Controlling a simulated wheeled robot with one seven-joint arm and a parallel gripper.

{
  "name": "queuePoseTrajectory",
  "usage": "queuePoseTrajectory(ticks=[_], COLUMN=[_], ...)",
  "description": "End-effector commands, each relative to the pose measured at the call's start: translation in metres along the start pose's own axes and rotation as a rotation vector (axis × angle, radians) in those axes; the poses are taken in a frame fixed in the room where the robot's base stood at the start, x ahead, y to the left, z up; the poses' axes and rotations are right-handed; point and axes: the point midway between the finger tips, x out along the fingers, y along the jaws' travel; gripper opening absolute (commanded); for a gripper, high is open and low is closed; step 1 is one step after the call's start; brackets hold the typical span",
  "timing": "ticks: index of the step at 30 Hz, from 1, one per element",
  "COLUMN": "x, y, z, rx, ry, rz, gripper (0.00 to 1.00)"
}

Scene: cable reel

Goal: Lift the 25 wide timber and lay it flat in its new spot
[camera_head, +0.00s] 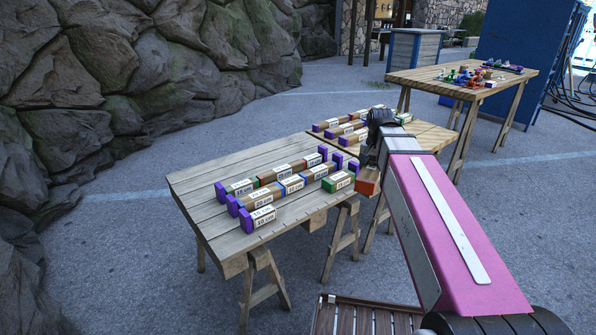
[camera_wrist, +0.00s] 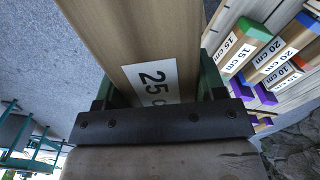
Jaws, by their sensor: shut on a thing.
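My gripper (camera_head: 376,146) is shut on the 25 wide timber, a wooden block with an orange-red end (camera_head: 367,184) in the head view. The block is at the right edge of the near table (camera_head: 197,192), beside the green-ended 15 cm block. In the wrist view the timber (camera_wrist: 130,35) fills the middle between my fingers (camera_wrist: 158,85), its white "25" label partly hidden by the gripper. It appears held clear of the ground. Much of the timber is hidden behind my arm in the head view.
Rows of labelled timbers with purple, green, red and blue ends (camera_head: 263,193) lie on the near table. A second table (camera_head: 430,136) behind holds more timbers. A farther table (camera_head: 425,76) carries small coloured items. The near table's left and front boards are bare.

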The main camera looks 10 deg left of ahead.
Motion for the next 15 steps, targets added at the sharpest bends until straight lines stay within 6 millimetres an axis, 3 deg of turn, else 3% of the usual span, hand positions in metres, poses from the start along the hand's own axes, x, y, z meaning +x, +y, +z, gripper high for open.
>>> queuePoseTrajectory(ticks=[1,9,15], x=[0.002,0.016,0.025], y=[-0.025,-0.134,-0.2], z=[-0.002,0.015,0.035], rx=[0.029,0.237,0.368], ry=[0.0,0.0,0.0], rz=[0.0,0.0,0.0], gripper=[0.31,0.31,0.31])
